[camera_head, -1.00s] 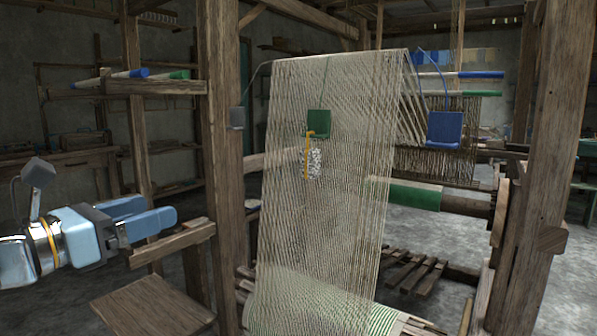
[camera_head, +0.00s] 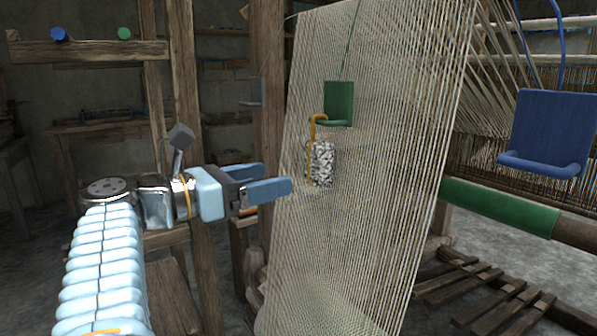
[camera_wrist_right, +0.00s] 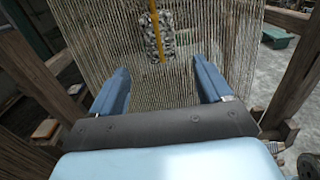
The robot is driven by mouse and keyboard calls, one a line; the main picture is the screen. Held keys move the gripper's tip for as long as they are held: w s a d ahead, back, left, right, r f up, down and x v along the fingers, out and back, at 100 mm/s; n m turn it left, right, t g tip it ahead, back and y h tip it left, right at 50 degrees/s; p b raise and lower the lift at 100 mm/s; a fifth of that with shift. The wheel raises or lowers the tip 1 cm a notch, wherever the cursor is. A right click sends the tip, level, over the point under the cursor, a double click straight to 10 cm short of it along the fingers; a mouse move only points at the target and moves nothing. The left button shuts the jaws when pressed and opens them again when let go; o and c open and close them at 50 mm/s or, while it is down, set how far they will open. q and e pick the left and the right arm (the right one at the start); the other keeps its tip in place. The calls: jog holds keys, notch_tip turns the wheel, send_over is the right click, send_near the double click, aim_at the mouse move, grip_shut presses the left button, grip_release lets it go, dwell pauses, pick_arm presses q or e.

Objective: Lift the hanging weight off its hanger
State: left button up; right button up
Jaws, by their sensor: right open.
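The hanging weight (camera_head: 320,163) is a black-and-white speckled cylinder with a yellow hook (camera_head: 317,120) on top. Its hook is at the lower lip of the green hanger (camera_head: 338,103), in front of the pale warp threads. In the right wrist view the weight (camera_wrist_right: 156,37) is at the top centre, with a yellow strip down its front. My right gripper (camera_head: 278,180) is open and empty, just left of the weight and a little lower in the head view. In the right wrist view its blue fingers (camera_wrist_right: 162,78) point towards the warp, either side of the weight. My left gripper is out of view.
The sheet of warp threads (camera_head: 380,200) stands right behind the weight. A blue hanger (camera_head: 547,130) hangs at the right, above a green roller (camera_head: 500,207). A wooden post (camera_head: 270,90) stands behind my gripper. A slatted wooden piece (camera_head: 490,295) lies low at the right.

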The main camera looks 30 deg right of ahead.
aim_at(309, 171)
jog(key=d, duration=0.3)
jog(key=d+b, duration=0.1)
jog(key=d, duration=0.5)
jog(key=shift+w+d+f+b, duration=0.1)
jog(key=shift+w+d+b, duration=0.25)
jog(key=shift+d+b, duration=0.05)
jog(key=shift+w+d, duration=0.1)
jog(key=shift+d, duration=0.65)
jog(key=shift+c, duration=0.3)
jog(key=c, duration=1)
jog(key=shift+r+p, duration=0.9)
jog(key=shift+r, duration=0.55)
jog(key=shift+s+a+f+p, duration=0.15)
jog(key=shift+a+p, duration=0.25)
jog(key=shift+a, duration=1.95)
jog(key=shift+s+a+r+p, duration=0.15)
jog(key=shift+a+p, duration=0.25)
jog(key=shift+a, duration=1.9)
jog(key=shift+s+a+f+p, duration=0.1)
jog(key=shift+s+a+p, duration=0.25)
jog(key=shift+a, duration=2)
jog(key=shift+w, duration=0.1)
